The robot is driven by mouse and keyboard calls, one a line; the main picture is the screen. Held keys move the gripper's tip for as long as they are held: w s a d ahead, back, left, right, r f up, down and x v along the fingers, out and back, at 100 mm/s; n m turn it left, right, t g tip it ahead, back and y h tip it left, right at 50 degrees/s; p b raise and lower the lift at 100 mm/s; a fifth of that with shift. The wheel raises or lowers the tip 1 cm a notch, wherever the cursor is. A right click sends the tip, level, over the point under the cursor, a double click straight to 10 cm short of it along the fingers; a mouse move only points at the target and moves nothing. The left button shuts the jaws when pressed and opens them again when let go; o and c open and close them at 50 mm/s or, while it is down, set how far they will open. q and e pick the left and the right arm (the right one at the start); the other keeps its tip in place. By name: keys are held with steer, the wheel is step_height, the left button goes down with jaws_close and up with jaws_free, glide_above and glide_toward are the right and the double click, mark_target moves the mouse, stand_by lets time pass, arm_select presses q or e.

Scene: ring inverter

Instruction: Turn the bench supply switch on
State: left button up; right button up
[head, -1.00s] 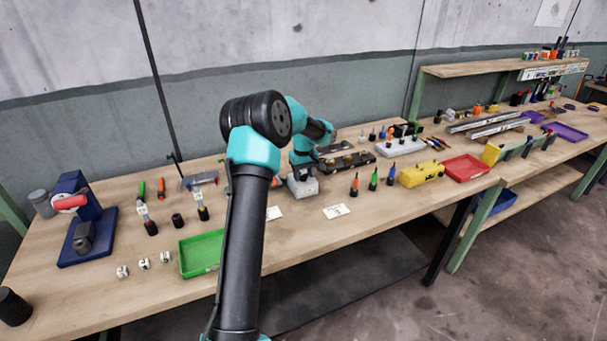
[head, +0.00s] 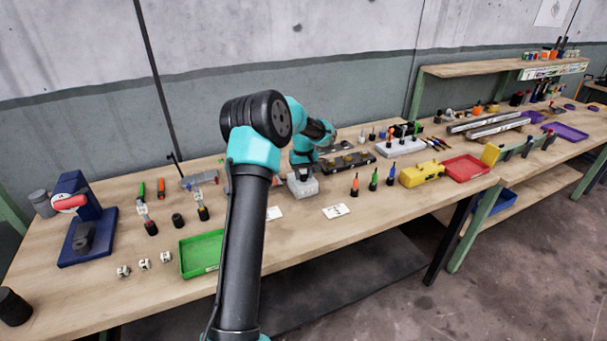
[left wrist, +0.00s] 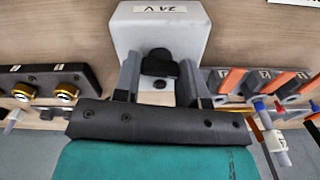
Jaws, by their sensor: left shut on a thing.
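The bench supply is a small pale grey box with a label that seems to read 24 V; it shows in the left wrist view (left wrist: 190,30) and in the head view (head: 304,190). Its black switch (left wrist: 159,64) sits on the near face, between the two grey fingers of my left gripper (left wrist: 158,72). The gripper is shut on the switch. In the head view my left gripper (head: 301,172) is small and partly hidden at the box. The switch itself cannot be made out there. My right gripper is not in view.
A dark strip with brass-coloured knobs (head: 347,162) lies just right of the supply. A green tray (head: 201,254) is at the front left.

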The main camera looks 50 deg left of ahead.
mark_target(304, 175)
arm_select(q)
steer(key=m, duration=1.2)
steer(key=shift+m, duration=1.9)
steer(key=o, duration=0.9)
steer(key=shift+r, duration=0.15)
step_height(304, 175, up, 17)
steer(key=shift+r, duration=0.1)
